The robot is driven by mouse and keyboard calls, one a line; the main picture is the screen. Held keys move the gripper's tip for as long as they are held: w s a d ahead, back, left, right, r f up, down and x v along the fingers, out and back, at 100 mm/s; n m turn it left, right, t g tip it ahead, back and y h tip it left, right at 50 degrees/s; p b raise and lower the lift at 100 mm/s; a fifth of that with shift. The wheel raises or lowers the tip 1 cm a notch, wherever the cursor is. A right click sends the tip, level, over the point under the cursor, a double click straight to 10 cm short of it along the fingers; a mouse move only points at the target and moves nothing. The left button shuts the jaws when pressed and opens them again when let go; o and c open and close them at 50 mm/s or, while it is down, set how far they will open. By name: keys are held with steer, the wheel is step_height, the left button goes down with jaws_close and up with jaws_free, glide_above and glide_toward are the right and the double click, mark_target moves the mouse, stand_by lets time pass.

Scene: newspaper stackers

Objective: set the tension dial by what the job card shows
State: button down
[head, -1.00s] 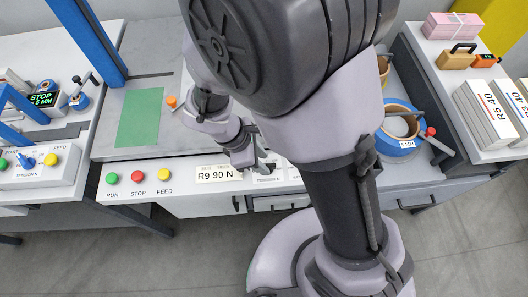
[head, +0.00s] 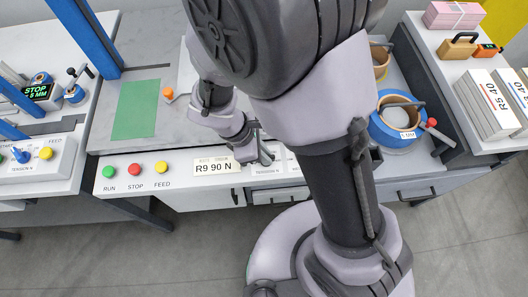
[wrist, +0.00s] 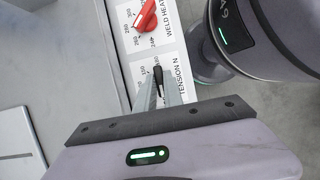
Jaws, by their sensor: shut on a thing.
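The job card (head: 217,168) is a white label on the front of the middle bench and reads "R9 90 N". My gripper (head: 264,156) is at the bench's front panel, right of the card. In the wrist view, my gripper (wrist: 161,92) is shut on the black knob of the tension dial (wrist: 158,76), on a white panel labelled "TENSION N". The fingers hide part of the knob and its scale, so I cannot tell which number it points at. In the head view my arm and gripper mostly cover the dial.
A red weld heat knob (wrist: 146,16) sits beside the tension dial. Green RUN (head: 109,171), red STOP (head: 134,169) and yellow FEED (head: 162,167) buttons are left of the card. A blue strap reel (head: 398,122) is at right. The left machine's screen (head: 37,92) reads "STOP 5 MM".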

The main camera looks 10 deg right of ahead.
steer(key=m+p, duration=0.1)
steer(key=m, duration=0.1)
steer(key=m+g+p, duration=0.1)
steer(key=m, duration=0.1)
steer(key=shift+w+r+g+p, duration=0.1)
steer(key=shift+g+p, duration=0.2)
steer(key=shift+w+m+g+y+p, duration=0.1)
steer(key=shift+m+g+y+p, duration=0.3)
steer(key=shift+m, duration=0.7)
steer(key=shift+w+m+g+y+p, duration=0.1)
steer(key=shift+m+g+y+p, duration=0.3)
steer(key=shift+m, duration=0.7)
steer(key=c, duration=1.5)
jaws_free()
steer(key=shift+o, duration=0.2)
